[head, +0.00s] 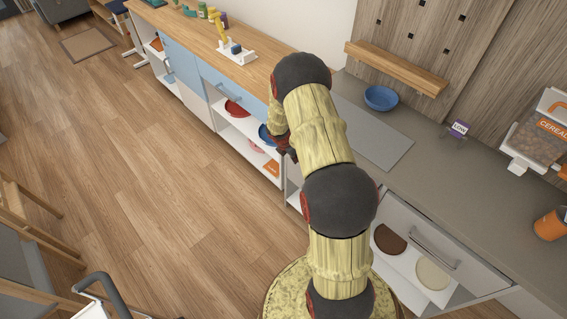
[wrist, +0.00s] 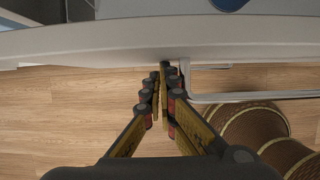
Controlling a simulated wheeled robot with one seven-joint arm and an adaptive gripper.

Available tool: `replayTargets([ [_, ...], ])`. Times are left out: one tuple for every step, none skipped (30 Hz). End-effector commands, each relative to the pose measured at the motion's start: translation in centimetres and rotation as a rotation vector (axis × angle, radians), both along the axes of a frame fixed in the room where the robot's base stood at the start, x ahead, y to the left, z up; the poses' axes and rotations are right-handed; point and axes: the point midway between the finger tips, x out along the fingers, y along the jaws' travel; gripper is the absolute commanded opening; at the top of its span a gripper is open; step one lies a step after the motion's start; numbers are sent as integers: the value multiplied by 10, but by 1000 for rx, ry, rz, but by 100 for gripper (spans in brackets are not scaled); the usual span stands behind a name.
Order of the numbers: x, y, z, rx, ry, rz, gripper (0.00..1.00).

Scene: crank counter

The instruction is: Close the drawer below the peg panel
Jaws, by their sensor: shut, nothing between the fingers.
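The wooden peg panel (head: 425,35) stands behind the grey counter in the head view. The drawer front below it is mostly hidden by my arm in that view. My gripper (head: 286,147) is partly hidden by my arm there, near the left end of the grey counter. In the wrist view my gripper (wrist: 164,70) is shut and empty. Its tips are at a pale grey front (wrist: 90,46), just left of a bar handle (wrist: 255,96). I cannot tell whether they touch, or how far the drawer stands open.
Another drawer (head: 410,222) with a bar handle is to the right. Blue-fronted units (head: 226,82) are to the left.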

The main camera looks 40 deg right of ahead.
Motion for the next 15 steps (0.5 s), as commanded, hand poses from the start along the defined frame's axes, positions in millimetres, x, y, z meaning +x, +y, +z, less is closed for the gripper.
replayTargets([
  [0,-10,2,0,1,-4,0],
  [1,-15,2,0,0,-3,0],
  [1,-20,2,0,-1,-2,0],
  [2,-23,2,0,1,-1,0],
  [2,-27,2,0,0,-1,0],
  [2,-31,2,0,-1,-2,0],
  [3,-34,1,0,-2,-1,0],
  [3,-36,1,0,-1,-1,0],
  [4,-38,1,0,-1,0,0],
  [4,-40,1,0,-1,0,0],
  [4,-41,1,0,-2,1,0],
  [4,-42,1,0,-2,1,0],
  [4,-43,1,0,-1,0,0],
  [4,-44,0,0,-1,0,0],
  [4,-44,0,0,-2,1,0],
])
